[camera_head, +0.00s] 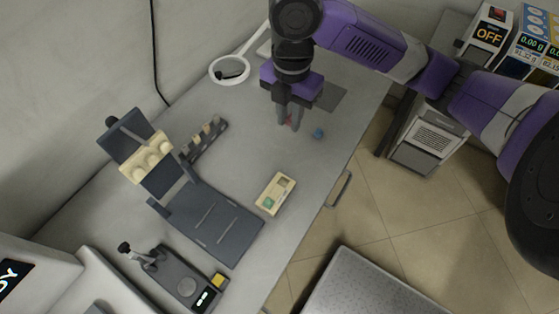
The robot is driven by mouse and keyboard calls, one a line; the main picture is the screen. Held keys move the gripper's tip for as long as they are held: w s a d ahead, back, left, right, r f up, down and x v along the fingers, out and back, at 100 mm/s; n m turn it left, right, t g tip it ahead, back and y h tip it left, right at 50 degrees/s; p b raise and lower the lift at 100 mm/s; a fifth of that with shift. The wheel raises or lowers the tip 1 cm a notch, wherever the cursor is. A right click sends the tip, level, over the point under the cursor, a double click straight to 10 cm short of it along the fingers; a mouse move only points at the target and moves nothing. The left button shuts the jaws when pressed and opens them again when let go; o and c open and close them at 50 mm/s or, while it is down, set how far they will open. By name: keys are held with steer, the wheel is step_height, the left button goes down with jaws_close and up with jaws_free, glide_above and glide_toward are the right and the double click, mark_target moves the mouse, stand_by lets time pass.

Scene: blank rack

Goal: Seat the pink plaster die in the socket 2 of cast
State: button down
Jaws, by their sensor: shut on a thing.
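My gripper (290,124) points down over the far part of the bench, and its fingers are shut on a small pink die (290,119). The fingers hide most of the die. I cannot tell whether it touches the bench. A beige block (287,183) that looks like the cast lies nearer, below and slightly left of the gripper in the picture. A green piece (269,202) sits in its near end, and a dark recess shows at its far end. No socket numbers are readable.
A blue piece (319,133) lies just right of the gripper. A dark angled stand (212,222) with a cream bumpy block (146,158) and a slotted rack (203,139) are at left. A ring magnifier (230,71) is behind. Bench between gripper and beige block is clear.

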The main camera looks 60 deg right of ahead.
mark_target(287, 168)
step_height(287, 168, down, 19)
steer(key=shift+r+b, duration=0.1)
steer(key=shift+b, duration=0.35)
steer(key=shift+f, duration=0.25)
steer(key=c, duration=1.3)
jaws_free()
steer(key=shift+o, duration=0.2)
steer(key=shift+r, duration=0.15)
